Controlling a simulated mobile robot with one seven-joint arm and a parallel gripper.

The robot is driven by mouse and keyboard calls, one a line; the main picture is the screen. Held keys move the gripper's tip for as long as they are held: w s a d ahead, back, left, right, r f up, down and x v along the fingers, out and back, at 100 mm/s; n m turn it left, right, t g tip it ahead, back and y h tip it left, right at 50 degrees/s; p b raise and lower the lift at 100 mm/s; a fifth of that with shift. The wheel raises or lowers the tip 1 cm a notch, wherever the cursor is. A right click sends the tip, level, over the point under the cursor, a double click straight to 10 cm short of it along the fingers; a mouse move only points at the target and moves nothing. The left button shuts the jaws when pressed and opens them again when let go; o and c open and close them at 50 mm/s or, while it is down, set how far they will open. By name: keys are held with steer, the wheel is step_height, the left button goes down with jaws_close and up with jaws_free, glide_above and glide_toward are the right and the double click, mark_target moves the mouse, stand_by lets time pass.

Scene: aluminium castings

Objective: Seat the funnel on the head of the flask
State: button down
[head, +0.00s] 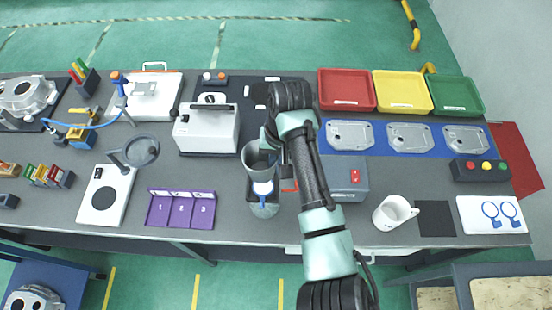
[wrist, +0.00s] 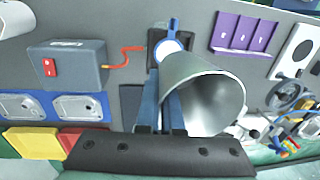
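The grey metallic funnel (head: 256,158) is held in the air at my gripper (head: 276,140), its wide mouth showing in the head view. In the wrist view the funnel (wrist: 208,92) is large and tilted, beside the blue fingers of my gripper (wrist: 163,108). The fingers look closed on its side; the contact itself is partly hidden. The flask (head: 264,209) stands at a dark holder near the bench front, with a blue and white round part (head: 263,188) above it. This part also shows in the wrist view (wrist: 171,47), beyond the funnel. The funnel appears apart from the flask.
A grey box with a red switch (head: 353,175) stands right of my arm, and a white mug (head: 393,212) farther right. A purple tray (head: 181,209) lies left of the flask. A white-topped machine (head: 206,128) stands behind left. Free bench lies between tray and flask.

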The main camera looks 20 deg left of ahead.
steer(key=shift+p, duration=0.3)
steer(key=shift+f+b, duration=1.85)
steer(key=shift+f, duration=1.05)
steer(key=shift+p, duration=0.75)
steer(key=shift+f+b, duration=0.75)
steer(key=shift+f, duration=0.35)
steer(key=c, duration=1)
jaws_free()
steer(key=shift+r, duration=0.1)
